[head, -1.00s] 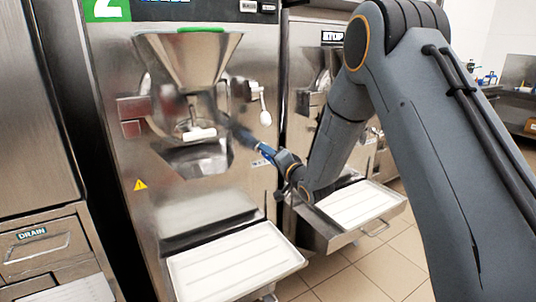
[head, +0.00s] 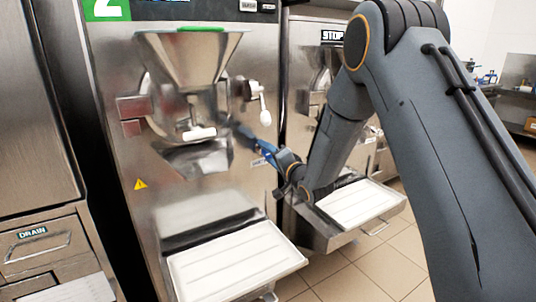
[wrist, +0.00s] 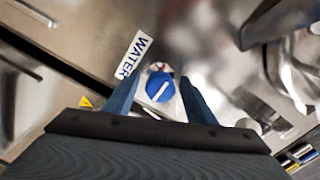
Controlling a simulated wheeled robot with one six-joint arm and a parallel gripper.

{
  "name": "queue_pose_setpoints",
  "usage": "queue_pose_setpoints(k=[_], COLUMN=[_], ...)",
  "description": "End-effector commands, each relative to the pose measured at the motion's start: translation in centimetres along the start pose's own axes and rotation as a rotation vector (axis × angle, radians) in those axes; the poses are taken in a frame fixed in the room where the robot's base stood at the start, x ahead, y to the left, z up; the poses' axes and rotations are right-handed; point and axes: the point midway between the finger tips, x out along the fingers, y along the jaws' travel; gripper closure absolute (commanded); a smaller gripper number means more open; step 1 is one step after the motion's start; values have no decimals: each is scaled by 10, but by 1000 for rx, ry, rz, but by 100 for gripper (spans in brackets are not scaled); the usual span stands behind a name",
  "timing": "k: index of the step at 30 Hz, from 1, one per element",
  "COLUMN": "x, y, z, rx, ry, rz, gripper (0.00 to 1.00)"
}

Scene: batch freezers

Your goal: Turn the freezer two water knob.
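Freezer two (head: 100,130) is a tall steel machine with a green "2" label at its top. Its water knob is the round blue knob (wrist: 161,87) with a white bar, beside a white "WATER" label (wrist: 134,54) in the wrist view. My gripper (wrist: 161,80) is open, with one blue finger on each side of the knob as seen there. I cannot tell whether the fingers touch it. In the head view my gripper (head: 256,144) is at the right part of the freezer front, and the knob cannot be made out there.
A steel hopper (head: 190,58) and a white-handled lever (head: 264,112) stick out of the freezer front near my gripper. A white tray (head: 235,262) lies below. Another freezer with a tray (head: 358,204) stands to the right. A drain drawer (head: 40,245) is at left.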

Motion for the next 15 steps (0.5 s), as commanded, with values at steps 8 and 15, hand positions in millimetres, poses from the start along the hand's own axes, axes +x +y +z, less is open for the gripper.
queue_pose_setpoints(k=[8, 15], x=[-13, -52], y=[0, 0], z=[-1, -1], rx=[-1, -1], ry=[1, 1], rz=[0, 0], gripper=[50, 50])
